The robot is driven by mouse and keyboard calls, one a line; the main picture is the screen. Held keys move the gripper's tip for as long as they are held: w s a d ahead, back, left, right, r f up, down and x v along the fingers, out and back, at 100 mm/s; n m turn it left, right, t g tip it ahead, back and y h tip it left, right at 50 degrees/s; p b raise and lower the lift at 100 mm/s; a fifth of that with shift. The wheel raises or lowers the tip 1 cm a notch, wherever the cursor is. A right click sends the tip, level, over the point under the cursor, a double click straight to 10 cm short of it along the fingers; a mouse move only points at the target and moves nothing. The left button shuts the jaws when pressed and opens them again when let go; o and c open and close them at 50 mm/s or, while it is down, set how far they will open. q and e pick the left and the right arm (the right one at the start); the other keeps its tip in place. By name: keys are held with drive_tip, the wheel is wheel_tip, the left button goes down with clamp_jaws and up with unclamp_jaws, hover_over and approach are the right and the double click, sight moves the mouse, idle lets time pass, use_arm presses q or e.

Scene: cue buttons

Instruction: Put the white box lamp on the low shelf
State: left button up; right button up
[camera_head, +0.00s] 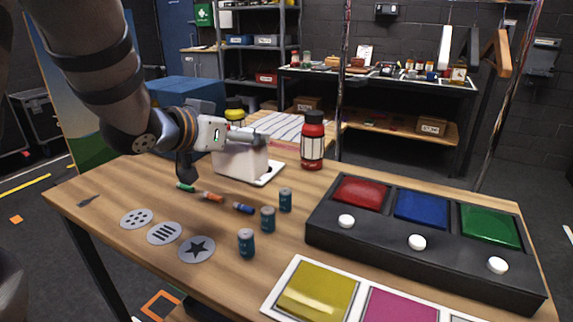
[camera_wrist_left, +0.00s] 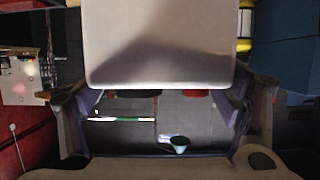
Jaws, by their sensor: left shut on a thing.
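The white box lamp (camera_head: 240,163) is a pale block near the far left part of the wooden table, at a white flat pad (camera_head: 271,174). I cannot tell whether it touches the pad. My left gripper (camera_head: 222,138) is at the top of the box and shut on it. In the left wrist view the box (camera_wrist_left: 160,45) fills the upper middle between the fingers of my left gripper (camera_wrist_left: 160,88). A low wooden shelf (camera_head: 385,127) is under the back bench; I cannot tell if it is the task's low shelf. My right gripper is not in view.
A red bottle (camera_head: 313,140) stands just right of the box. Markers (camera_head: 213,196) and small blue cans (camera_head: 267,218) are in front. A black button console (camera_head: 420,255) fills the right of the table (camera_head: 130,185). A carton (camera_head: 432,126) sits on the back shelf.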

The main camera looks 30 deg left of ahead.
use_arm(q)
drive_tip(key=shift+w+d+f, duration=0.15)
drive_tip(key=shift+w+f, duration=0.45)
drive_tip(key=shift+f, duration=0.65)
drive_tip(key=shift+w+d+f, duration=0.2)
drive_tip(key=shift+w+f, duration=0.4)
drive_tip(key=shift+f, duration=0.7)
drive_tip(key=shift+w+d+f, duration=0.15)
drive_tip(key=shift+w+f, duration=0.45)
drive_tip(key=shift+f, duration=0.65)
drive_tip(key=shift+f, duration=0.1)
drive_tip(key=o, duration=1.6)
drive_tip(key=shift+f, duration=0.1)
drive_tip(key=shift+c, duration=0.2)
drive_tip(key=shift+d+r, duration=0.1)
drive_tip(key=shift+r, duration=0.1)
